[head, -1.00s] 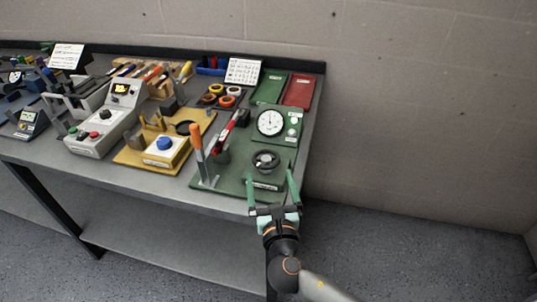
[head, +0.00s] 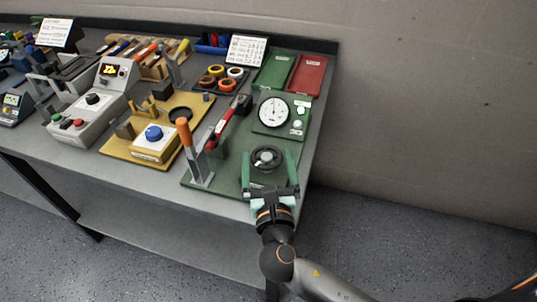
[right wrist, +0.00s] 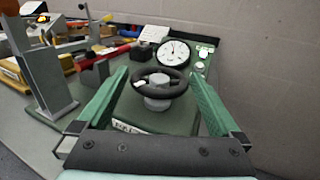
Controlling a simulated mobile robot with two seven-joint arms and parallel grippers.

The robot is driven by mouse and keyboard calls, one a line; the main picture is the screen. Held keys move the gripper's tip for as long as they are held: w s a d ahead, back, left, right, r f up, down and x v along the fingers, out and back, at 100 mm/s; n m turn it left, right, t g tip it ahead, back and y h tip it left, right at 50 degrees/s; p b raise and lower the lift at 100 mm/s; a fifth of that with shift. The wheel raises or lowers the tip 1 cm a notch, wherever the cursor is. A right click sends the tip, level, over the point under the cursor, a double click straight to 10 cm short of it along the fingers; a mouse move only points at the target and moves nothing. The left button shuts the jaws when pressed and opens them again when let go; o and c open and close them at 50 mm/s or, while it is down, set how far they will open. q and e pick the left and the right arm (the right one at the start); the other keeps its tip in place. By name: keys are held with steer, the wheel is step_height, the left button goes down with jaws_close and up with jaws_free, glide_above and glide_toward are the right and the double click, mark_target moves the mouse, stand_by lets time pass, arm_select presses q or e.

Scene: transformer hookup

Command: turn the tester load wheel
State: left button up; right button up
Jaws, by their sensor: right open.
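The tester load wheel (head: 267,158) is a dark round handwheel on a grey hub, on the green tester board at the table's right end. It also shows in the right wrist view (right wrist: 160,83), ahead of and between the fingers. A white dial gauge (head: 273,112) stands behind it. My right gripper (head: 269,166) is open, its two green fingers on either side of the wheel in the head view. Whether the fingers touch the rim cannot be told. My left gripper is not in view.
A lever with an orange handle (head: 184,138) stands upright left of the wheel. A red-handled tool (head: 222,122) lies beside it. A yellow board with a blue button (head: 154,133) is further left. Green and red trays (head: 307,75) lie behind.

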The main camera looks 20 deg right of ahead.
steer(key=shift+c, duration=0.2)
steer(key=c, duration=1)
